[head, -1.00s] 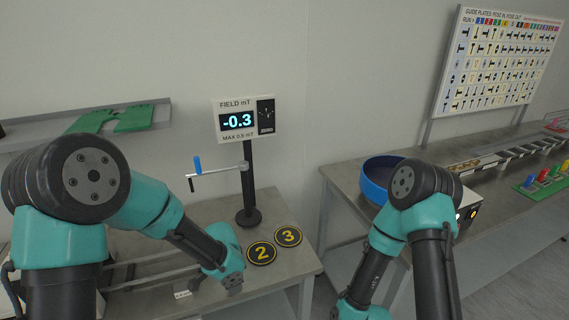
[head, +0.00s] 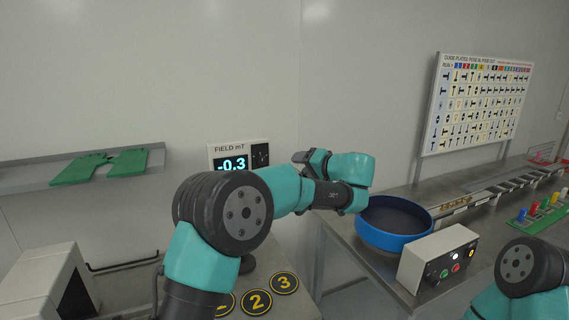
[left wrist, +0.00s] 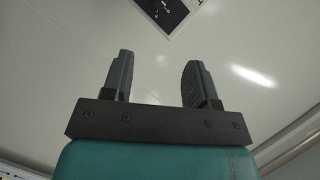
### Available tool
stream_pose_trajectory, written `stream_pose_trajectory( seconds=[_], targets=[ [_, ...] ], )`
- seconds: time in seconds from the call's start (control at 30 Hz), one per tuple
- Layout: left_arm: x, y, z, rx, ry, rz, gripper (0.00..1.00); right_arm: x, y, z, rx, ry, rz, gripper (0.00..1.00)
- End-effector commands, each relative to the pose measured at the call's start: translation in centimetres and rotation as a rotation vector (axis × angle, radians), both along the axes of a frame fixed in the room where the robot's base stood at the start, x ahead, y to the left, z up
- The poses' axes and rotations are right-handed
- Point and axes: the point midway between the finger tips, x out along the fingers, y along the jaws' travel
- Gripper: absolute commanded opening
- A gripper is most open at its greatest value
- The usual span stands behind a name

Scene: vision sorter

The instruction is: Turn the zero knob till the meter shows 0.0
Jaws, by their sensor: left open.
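The field meter (head: 225,149) stands behind my left arm in the head view, and its display (head: 232,164) reads -0.3. The black panel with the zero knob (head: 260,155) is at its right side; the knob itself is too small to make out clearly. My left gripper (head: 304,158) is just right of the meter in the picture, apart from it. In the left wrist view the left gripper (left wrist: 158,68) has its two fingers spread with nothing between them. The black panel (left wrist: 165,10) shows beyond the fingertips at the top edge. My right gripper is out of view.
Discs numbered 2 (head: 256,301) and 3 (head: 284,283) lie at the bench front. A blue round tray (head: 395,243) and a control box (head: 438,258) with buttons are on the right bench. A guide chart (head: 478,105) stands behind.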

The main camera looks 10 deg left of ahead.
Motion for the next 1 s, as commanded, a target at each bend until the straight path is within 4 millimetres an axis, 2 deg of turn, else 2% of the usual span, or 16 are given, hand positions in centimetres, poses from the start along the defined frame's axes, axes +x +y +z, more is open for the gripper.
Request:
stream_pose_trajectory(
  seconds=[0.3, 0.47, 0.67, 1.0],
  targets=[
    [0.0, 0.1, -0.1, 0.0, 0.002, 0.001, 0.54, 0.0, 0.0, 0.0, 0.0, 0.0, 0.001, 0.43],
    [0.5, 0.8, -0.3, 0.0, 0.003, 0.002, 0.54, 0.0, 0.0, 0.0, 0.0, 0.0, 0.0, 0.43],
    [1.8, 2.9, -0.9, -0.001, 0.004, 0.003, 0.54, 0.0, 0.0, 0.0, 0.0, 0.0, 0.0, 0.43],
    [4.9, 7.6, -2.1, 0.0, 0.004, 0.003, 0.54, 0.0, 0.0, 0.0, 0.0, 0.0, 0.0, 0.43]
  ],
)
